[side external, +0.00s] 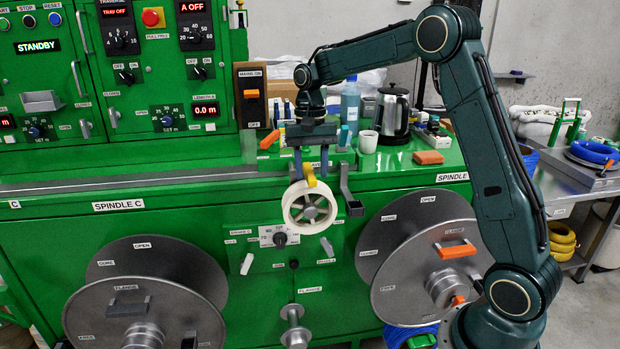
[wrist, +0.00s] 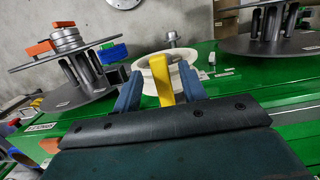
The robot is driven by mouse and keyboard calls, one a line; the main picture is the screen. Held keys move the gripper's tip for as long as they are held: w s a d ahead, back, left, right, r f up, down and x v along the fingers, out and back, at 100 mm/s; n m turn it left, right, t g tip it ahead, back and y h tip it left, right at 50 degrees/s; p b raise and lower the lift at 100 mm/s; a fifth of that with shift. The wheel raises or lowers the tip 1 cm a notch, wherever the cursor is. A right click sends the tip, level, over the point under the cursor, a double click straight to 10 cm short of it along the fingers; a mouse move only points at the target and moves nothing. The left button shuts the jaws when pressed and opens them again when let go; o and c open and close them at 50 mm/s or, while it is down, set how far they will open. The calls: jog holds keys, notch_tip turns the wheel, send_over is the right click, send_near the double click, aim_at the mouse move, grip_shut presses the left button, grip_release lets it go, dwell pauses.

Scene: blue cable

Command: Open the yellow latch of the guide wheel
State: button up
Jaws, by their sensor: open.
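The guide wheel (side external: 289,212) is a cream-white spoked wheel at the front edge of the green machine, in the middle of the side external view. Its yellow latch (side external: 310,175) sits at the top of the wheel. My gripper (side external: 311,168) is above the wheel, pointing down, with its two blue fingers apart on either side of the latch. In the wrist view, the latch (wrist: 162,80) stands between my open fingers (wrist: 159,88), with gaps showing on both sides. The wheel's rim (wrist: 150,70) is just beyond it; its lower part is hidden.
A grey bracket (side external: 349,195) stands right beside the wheel. A kettle (side external: 391,115), a white mug (side external: 368,142), a blue bottle (side external: 350,105) and orange blocks (side external: 428,157) stand on the ledge behind. Large grey reels (side external: 147,295) flank the wheel below.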

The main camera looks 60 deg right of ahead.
aim_at(311, 174)
jog(key=shift+w+d+r, duration=0.1)
jog(key=shift+r, duration=1.1)
jog(key=shift+w+d+r, duration=0.15)
jog(key=shift+r, duration=1.05)
jog(key=shift+w+d+r, duration=0.1)
jog(key=shift+r, duration=1.1)
jog(key=shift+r, duration=0.1)
